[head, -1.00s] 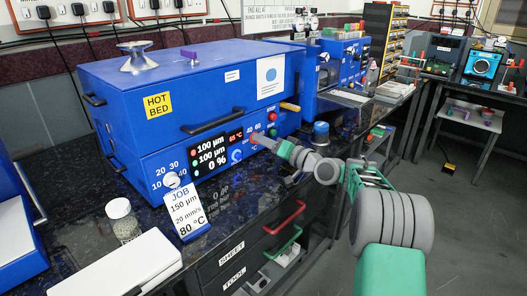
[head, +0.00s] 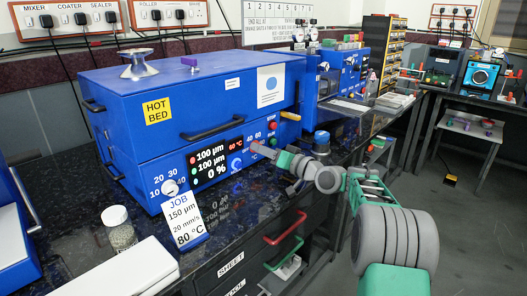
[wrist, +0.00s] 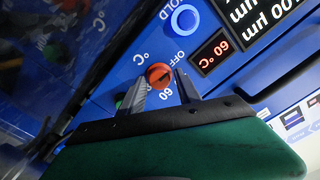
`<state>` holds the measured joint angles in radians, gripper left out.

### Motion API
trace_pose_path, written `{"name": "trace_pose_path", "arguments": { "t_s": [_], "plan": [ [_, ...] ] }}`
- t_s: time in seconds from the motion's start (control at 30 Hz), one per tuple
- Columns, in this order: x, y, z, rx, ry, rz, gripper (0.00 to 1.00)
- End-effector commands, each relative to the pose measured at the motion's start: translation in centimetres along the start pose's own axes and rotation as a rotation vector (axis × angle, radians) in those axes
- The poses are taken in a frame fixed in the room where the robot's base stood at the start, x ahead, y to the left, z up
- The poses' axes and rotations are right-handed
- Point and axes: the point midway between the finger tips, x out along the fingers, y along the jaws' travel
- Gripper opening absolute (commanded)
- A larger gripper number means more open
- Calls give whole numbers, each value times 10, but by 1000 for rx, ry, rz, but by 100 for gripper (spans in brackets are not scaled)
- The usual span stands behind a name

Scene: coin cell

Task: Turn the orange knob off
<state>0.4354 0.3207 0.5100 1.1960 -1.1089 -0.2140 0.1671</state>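The orange knob (wrist: 159,75) is on the blue front panel (wrist: 120,40) of the hot bed (head: 190,95). It carries a dark pointer line, with OFF and 60 printed around it. My gripper (wrist: 161,78) has one fingertip on each side of the knob, with narrow gaps showing, so it looks open around it. In the head view my gripper (head: 258,149) is at the panel's right part and mostly hides the knob. The small red display (wrist: 212,50) beside the knob reads 60 °C.
A JOB card (head: 184,216) reading 80 °C and a jar (head: 119,230) stand on the dark bench. A blue-topped cylinder (head: 321,139) stands right of the hot bed.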

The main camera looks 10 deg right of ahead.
Motion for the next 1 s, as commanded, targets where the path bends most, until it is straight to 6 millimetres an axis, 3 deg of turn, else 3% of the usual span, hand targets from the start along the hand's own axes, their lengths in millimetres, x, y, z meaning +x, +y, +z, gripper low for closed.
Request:
{"name": "trace_pose_path", "arguments": {
  "t_s": [0.13,0.37,0.47,0.77,1.0],
  "plan": [
    [0,0,0,0,1,1,51],
    [-2,1,-1,0,2,1,51],
    [-12,1,-2,1,2,3,51],
    [-70,1,-2,2,3,4,51],
    [-79,0,0,0,0,0,51]
  ]
}}
